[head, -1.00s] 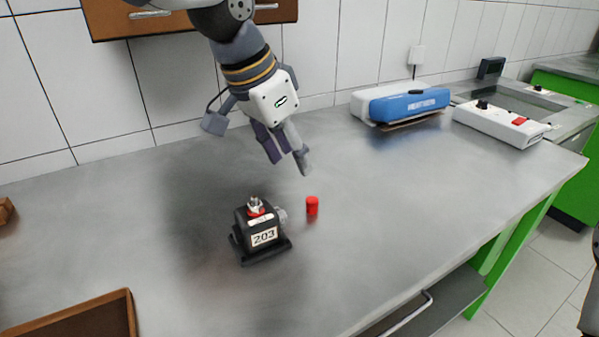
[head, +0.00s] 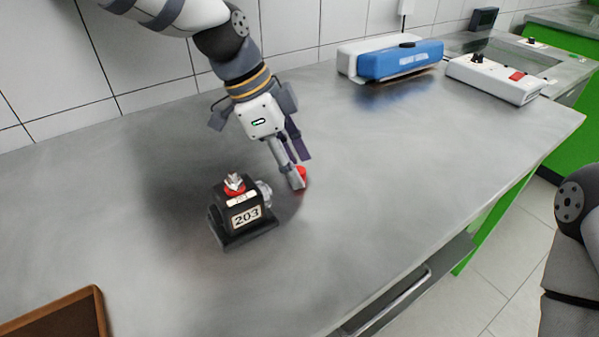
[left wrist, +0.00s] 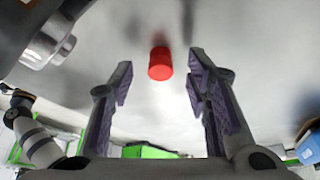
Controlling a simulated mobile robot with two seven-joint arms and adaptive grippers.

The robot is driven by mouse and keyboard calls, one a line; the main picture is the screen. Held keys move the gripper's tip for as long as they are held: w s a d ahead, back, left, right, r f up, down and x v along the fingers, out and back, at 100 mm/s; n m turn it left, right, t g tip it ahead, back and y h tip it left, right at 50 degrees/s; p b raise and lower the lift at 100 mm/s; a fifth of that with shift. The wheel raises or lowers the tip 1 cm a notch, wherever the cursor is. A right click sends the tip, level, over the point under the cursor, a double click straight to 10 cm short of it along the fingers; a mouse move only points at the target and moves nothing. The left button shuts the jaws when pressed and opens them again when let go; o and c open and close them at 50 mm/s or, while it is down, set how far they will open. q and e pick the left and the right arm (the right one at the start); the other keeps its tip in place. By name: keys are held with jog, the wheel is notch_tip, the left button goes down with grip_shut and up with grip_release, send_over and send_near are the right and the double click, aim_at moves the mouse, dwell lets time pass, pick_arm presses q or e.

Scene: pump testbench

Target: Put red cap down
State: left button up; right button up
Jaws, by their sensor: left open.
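The red cap (head: 302,173) stands on the grey metal table, right of the black pump (head: 243,214) labelled 203. My left gripper (head: 300,170) is open and low over the table at the cap; one finger partly hides the cap in the head view. In the left wrist view the cap (left wrist: 160,63) shows upright in the gap between the spread fingertips (left wrist: 162,75), with space on both sides. Neither finger visibly touches it. My right gripper is not in view; only part of my right arm shows at the right edge of the head view.
The pump, with a red and metal top fitting, stands close left of my left gripper. A brown tray (head: 96,302) is at the lower left. A blue and white device (head: 400,61) and a white control box (head: 495,79) stand at the back right. The table's right middle is clear.

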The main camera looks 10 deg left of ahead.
pick_arm(q)
jog(key=shift+d+f, duration=0.15)
jog(key=shift+f, duration=0.25)
jog(key=c, duration=0.9)
jog(key=shift+r, duration=0.15)
